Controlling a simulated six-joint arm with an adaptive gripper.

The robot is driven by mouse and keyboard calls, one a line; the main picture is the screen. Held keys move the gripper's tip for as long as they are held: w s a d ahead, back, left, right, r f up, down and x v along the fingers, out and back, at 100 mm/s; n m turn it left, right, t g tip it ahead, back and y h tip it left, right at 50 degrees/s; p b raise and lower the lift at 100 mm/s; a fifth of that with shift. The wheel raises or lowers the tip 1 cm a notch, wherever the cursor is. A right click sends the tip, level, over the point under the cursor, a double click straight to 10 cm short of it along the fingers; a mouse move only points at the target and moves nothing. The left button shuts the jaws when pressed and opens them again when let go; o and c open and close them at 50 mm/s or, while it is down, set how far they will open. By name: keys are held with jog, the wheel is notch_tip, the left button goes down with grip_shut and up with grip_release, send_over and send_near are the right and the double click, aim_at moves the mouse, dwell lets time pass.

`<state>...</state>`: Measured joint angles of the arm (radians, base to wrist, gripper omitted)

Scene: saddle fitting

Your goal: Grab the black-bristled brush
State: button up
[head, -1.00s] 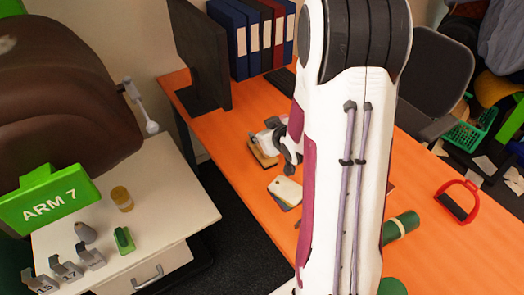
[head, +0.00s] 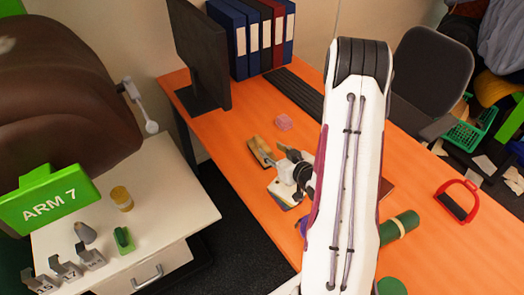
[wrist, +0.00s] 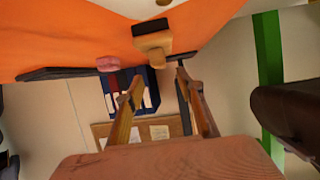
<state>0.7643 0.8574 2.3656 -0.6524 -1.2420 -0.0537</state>
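The brush (head: 259,150) lies on the orange desk in the head view, a tan wooden piece with a darker side. In the wrist view the brush (wrist: 153,41) shows its tan body and a black bristle end. My gripper (wrist: 159,76) has two brown fingers spread apart with nothing between them. The brush lies beyond the fingertips, apart from them.
A pink block (head: 283,122), a keyboard (head: 294,92) and a monitor (head: 202,50) are behind. A green roll (head: 401,227) and a red-framed item (head: 458,202) lie right. The desk's left edge is close to the brush.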

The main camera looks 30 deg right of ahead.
aim_at(264, 145)
dwell(0.3)
jog(key=shift+x, duration=1.3)
jog(key=shift+w, duration=0.1)
jog(key=shift+x, duration=2.5)
jog(key=shift+f, duration=0.15)
grip_shut()
